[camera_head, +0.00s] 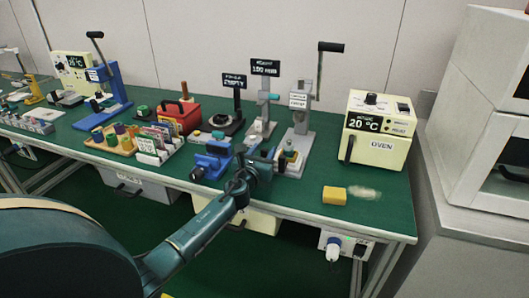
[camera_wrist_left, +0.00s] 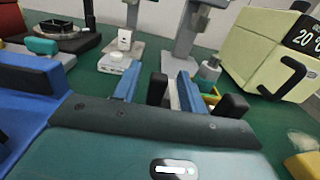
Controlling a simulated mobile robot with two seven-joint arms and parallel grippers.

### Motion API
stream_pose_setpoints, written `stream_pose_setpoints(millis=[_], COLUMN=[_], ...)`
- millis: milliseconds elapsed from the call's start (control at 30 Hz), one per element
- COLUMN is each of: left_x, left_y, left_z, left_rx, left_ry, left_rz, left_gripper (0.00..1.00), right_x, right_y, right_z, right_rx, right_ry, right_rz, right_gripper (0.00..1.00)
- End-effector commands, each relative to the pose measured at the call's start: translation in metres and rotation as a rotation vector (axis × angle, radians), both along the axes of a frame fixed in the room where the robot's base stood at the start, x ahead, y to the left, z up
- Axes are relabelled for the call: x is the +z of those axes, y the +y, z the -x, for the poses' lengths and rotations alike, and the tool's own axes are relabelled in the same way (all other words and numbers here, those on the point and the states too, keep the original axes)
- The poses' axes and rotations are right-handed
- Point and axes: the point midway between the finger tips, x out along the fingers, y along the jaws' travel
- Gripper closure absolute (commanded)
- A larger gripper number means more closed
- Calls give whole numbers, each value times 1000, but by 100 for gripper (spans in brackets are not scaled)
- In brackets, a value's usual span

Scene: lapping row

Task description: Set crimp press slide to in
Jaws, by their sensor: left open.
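The grey lever press (camera_head: 299,125), which I take for the crimp press, stands on the green bench left of the oven. Its small sign is too small to read. A grey-green knob-like part (camera_wrist_left: 210,69) and a yellow part (camera_wrist_left: 213,97) show at its base in the left wrist view. I cannot tell which part is the slide or its position. My left gripper (camera_head: 270,158) is open, just in front and left of the press base. Contact with it cannot be told. The gripper partly hides the base in the wrist view. My right gripper is out of view.
A blue vise (camera_head: 212,160) sits close left of my gripper. A cream oven (camera_head: 376,130) stands to the right. A yellow block (camera_head: 334,195) lies near the front edge. A blue lever press (camera_head: 107,90) is farther left. The front right bench is mostly clear.

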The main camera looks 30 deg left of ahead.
Motion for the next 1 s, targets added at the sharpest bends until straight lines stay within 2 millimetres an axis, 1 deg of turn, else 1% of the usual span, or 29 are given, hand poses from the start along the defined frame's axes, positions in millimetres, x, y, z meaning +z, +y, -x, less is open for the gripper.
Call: stream_pose_setpoints(millis=[33,133,467,567,1000], left_x=[-1,0,0,0,0], left_y=[1,3,3,3,3], left_z=[-6,-12,-15,-15,-15], left_rx=[0,0,0,0,-1], left_ry=[-1,-1,1,1,1], left_rz=[1,1,1,1,1], left_gripper=[58,58,58,65,100], right_x=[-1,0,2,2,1], right_y=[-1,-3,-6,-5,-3], right_z=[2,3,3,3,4], right_rx=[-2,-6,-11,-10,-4], right_ry=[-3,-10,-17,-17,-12], right_rz=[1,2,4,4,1], right_gripper=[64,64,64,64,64])
